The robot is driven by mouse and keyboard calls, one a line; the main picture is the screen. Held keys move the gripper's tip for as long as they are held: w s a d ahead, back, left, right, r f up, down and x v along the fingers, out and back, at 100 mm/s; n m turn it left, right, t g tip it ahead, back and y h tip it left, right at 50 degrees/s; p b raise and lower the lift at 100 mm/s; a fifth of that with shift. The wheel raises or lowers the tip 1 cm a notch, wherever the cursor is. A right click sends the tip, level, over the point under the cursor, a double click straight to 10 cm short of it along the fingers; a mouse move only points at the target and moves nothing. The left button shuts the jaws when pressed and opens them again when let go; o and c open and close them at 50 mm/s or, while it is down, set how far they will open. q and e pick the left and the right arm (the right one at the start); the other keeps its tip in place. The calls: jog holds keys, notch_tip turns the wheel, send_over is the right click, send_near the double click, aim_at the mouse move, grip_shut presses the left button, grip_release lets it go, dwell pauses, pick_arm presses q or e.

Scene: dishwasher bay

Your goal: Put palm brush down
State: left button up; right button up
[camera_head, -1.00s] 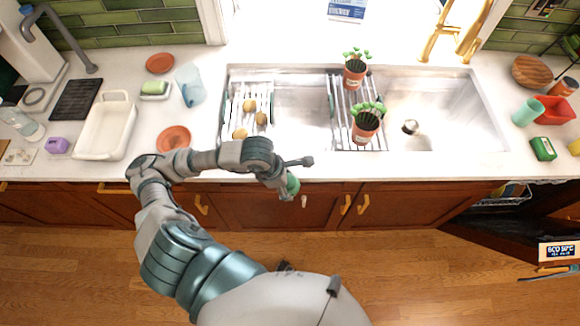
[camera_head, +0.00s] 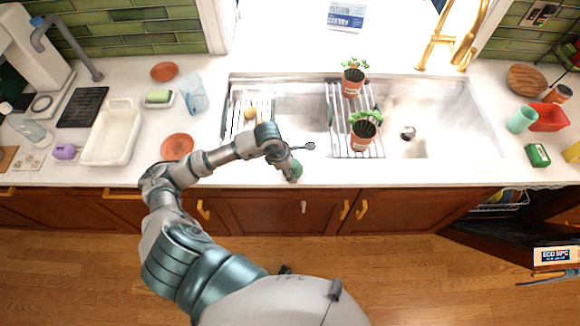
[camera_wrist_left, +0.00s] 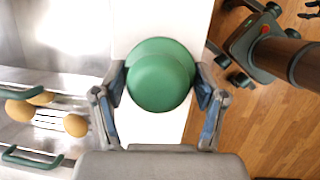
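The green palm brush (camera_head: 298,171) is at the front strip of the counter, before the sink. In the left wrist view its round green top (camera_wrist_left: 161,78) sits between the two fingers of my left gripper (camera_wrist_left: 161,88), which press against its sides. In the head view my left gripper (camera_head: 291,172) partly covers the brush. I cannot tell whether its underside touches the counter (camera_wrist_left: 160,124).
The sink (camera_head: 300,115) lies just behind, with potatoes (camera_head: 250,113) on its left rack and two potted plants (camera_head: 353,84) (camera_head: 364,130) on the middle rack. An orange plate (camera_head: 177,147) and a white tray (camera_head: 110,135) stand left. The front counter right of the brush is clear.

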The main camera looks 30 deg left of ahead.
pick_arm(q)
jog(key=o, duration=0.3)
jog(key=shift+d, duration=0.25)
jog(key=shift+o, duration=0.2)
jog(key=shift+d+r, duration=0.1)
jog(key=shift+d, duration=0.15)
jog(key=shift+a, duration=0.1)
jog(key=shift+a+r, duration=0.25)
jog(key=shift+r, duration=0.05)
jog(key=v, duration=0.6)
jog(key=shift+a+r, duration=0.3)
jog(key=shift+a, duration=0.15)
jog(key=v, duration=0.4)
jog(key=shift+s+d+r, duration=0.25)
jog(key=shift+d+r, duration=0.1)
pick_arm(e)
jog(key=shift+d+f, duration=0.15)
jog(key=shift+d, duration=0.4)
jog(key=shift+d+f, duration=0.15)
jog(key=shift+d, duration=0.4)
pick_arm(q)
jog(key=shift+a, duration=0.2)
pick_arm(e)
jog(key=shift+a, duration=0.1)
